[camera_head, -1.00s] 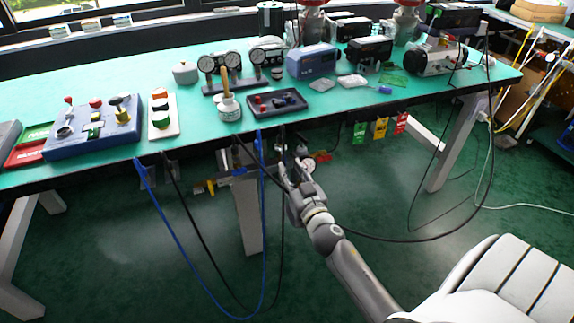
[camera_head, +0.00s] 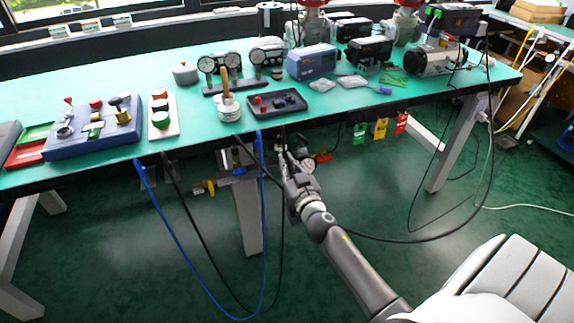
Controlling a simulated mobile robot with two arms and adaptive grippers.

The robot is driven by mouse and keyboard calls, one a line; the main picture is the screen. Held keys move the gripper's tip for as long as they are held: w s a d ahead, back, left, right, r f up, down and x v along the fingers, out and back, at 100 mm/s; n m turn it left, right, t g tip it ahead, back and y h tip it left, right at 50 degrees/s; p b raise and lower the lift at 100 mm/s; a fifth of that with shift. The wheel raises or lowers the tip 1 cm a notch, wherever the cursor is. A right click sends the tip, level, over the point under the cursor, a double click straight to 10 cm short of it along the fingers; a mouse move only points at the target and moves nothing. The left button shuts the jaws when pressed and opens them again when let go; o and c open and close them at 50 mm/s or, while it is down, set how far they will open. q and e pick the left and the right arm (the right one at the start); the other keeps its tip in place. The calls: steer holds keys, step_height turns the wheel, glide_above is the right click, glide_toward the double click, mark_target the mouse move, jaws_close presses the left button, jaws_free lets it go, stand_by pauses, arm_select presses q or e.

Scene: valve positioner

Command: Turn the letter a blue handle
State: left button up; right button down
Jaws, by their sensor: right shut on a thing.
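My right gripper (camera_head: 284,156) reaches up from the lower right to the fittings under the table's front edge. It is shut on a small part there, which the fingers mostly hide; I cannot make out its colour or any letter. A small blue fitting (camera_head: 238,170) shows under the table left of the gripper, apart from it. No letter can be read on it. A yellow handle (camera_head: 205,188) is further left, and a small red part (camera_head: 323,157) is just right of the gripper. My left gripper is not in view.
A blue hose (camera_head: 180,245) and black cables hang in loops below the green table (camera_head: 330,118). A black cable passes close to my right wrist. Tags (camera_head: 381,127) hang at the right. Gauges, boxes and a control panel stand on the table. The floor below is mostly clear.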

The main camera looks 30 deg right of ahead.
steer(key=shift+n, duration=0.4)
steer(key=shift+a+f+n, duration=0.1)
steer(key=shift+f+n, duration=0.05)
steer(key=shift+n, duration=4.15)
steer(key=shift+a+f+n, duration=0.1)
steer(key=shift+n, duration=4.2)
steer(key=c, duration=1.6)
jaws_free()
steer(key=shift+o, duration=0.2)
